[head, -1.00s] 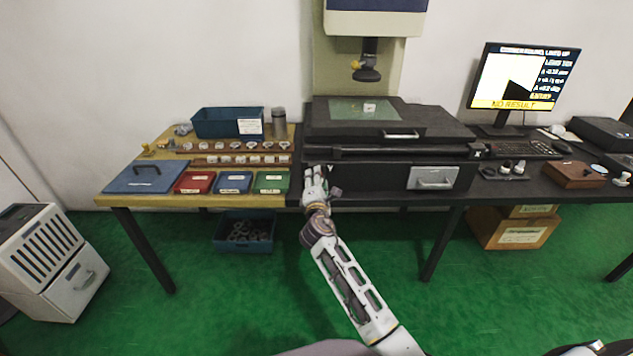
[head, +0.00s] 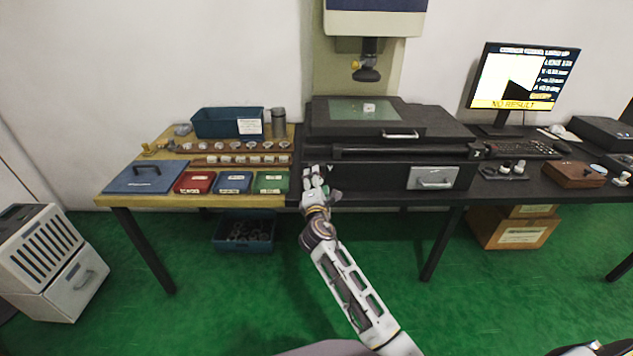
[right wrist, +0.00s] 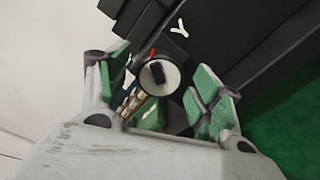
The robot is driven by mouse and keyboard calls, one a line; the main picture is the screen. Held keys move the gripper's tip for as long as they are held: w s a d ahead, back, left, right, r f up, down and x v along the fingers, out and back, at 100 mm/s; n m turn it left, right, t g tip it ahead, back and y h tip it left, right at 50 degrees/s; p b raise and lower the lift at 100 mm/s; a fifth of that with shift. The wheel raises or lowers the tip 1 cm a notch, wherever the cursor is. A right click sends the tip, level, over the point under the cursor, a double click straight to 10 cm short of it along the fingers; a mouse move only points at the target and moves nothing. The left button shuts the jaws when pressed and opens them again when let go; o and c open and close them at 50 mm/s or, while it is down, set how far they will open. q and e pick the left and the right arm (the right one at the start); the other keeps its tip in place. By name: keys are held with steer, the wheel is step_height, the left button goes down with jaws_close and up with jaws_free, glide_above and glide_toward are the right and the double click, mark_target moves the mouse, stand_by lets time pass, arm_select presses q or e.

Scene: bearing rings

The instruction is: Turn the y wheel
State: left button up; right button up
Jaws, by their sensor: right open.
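The Y wheel (right wrist: 158,75) shows in the right wrist view as a small round knob with a pale rim and a dark centre, beside a white "Y" mark (right wrist: 180,27) on the black machine. My right gripper (right wrist: 164,88) is open, with its green-padded fingers on either side of the wheel. Whether a pad touches it I cannot tell. In the head view my right gripper (head: 314,174) is at the left front of the black measuring machine (head: 370,178), and largely hides the wheel. My left gripper is not in view.
A wooden bench with a green box (head: 271,182), a blue box (head: 233,183) and a red box (head: 194,183) is close to the left of the gripper. The machine's drawer handle (head: 434,181) is to the right.

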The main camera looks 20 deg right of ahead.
steer(key=v, duration=0.6)
steer(key=shift+s, duration=0.15)
stand_by(0.7)
